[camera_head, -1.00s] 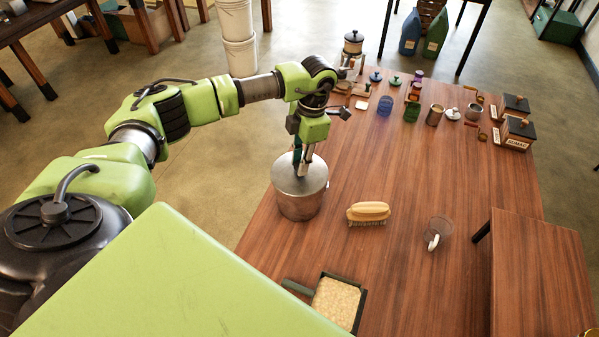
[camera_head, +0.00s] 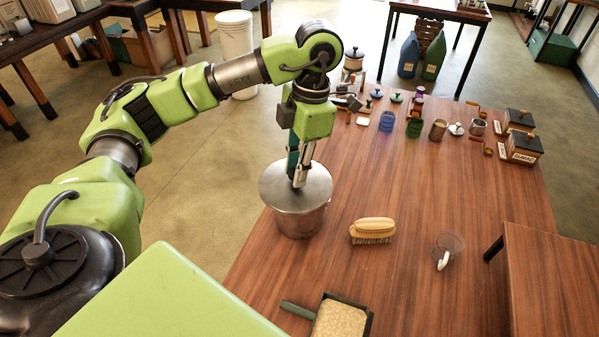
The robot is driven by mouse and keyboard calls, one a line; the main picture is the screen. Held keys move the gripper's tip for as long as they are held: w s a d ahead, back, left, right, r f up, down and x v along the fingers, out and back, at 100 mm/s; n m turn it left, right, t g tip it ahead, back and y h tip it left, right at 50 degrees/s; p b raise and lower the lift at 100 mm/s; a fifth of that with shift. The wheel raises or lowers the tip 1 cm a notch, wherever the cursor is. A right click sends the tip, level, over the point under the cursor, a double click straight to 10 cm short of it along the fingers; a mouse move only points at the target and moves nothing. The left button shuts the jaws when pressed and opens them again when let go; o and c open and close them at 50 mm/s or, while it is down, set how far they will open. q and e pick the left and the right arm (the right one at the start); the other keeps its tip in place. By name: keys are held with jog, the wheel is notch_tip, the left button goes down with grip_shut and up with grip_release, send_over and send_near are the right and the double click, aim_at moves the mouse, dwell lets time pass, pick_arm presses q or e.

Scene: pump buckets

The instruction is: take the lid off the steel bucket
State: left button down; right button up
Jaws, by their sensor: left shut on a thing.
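The steel bucket (camera_head: 300,224) stands upright on the wooden table near its left edge. Its round metal lid (camera_head: 274,192) is over the bucket's mouth and sticks out past the bucket wall, most on the left. It looks raised a little above the rim; the lid hides the rim and any gap. My left gripper (camera_head: 299,178) points down at the middle of the lid and is shut on the lid's handle, which the fingers hide. My right gripper is not in view.
A yellow brush (camera_head: 373,230) lies right of the bucket, with a clear mug (camera_head: 449,247) farther right. A dustpan (camera_head: 341,318) is at the front. Jars and small boxes (camera_head: 522,147) crowd the table's far end. The table's middle is mostly clear.

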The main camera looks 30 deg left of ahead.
pick_arm(q)
jog(key=s, duration=0.1)
jog(key=s+d+r, duration=0.2)
jog(key=s, duration=0.1)
jog(key=shift+d, duration=0.1)
jog(key=shift+s+d+r, duration=0.25)
jog(key=shift+s+r, duration=0.15)
jog(key=shift+s, duration=0.05)
jog(key=shift+r+p, duration=0.65)
jog(key=shift+r, duration=0.25)
notch_tip(320, 180, up, 4)
jog(key=p, duration=0.3)
jog(key=shift+s+f, duration=0.1)
jog(key=shift+f, duration=0.1)
